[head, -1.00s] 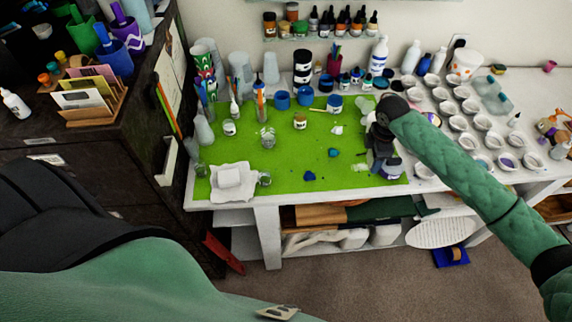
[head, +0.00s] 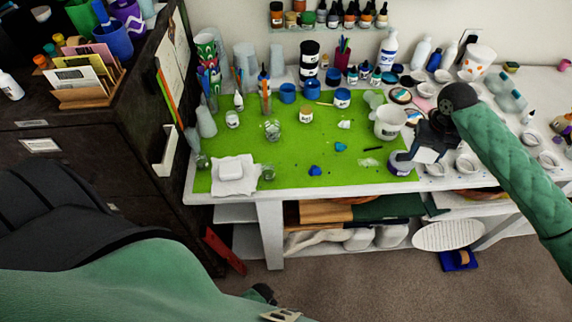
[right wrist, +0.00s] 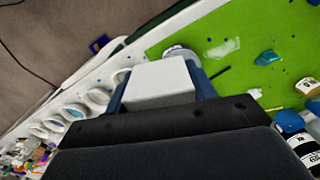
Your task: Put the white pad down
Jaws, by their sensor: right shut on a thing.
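My right gripper (head: 428,150) is shut on the white pad (head: 426,155), over the right edge of the green mat (head: 330,165). In the right wrist view the pad (right wrist: 160,80) is a plain white block between the two blue-grey fingers of the gripper (right wrist: 163,88). A second white block (head: 230,170) lies on a crumpled white cloth (head: 238,187) at the mat's left front corner. A small dark part (head: 262,292) shows at the bottom of the head view; I cannot tell whether it is my left gripper.
A white cup (head: 390,122) and a low jar (head: 400,170) stand close to the right gripper. Several small white bowls (head: 467,163) are to its right. Blue and teal lumps (head: 315,170) lie on the mat. The mat's front middle is mostly clear.

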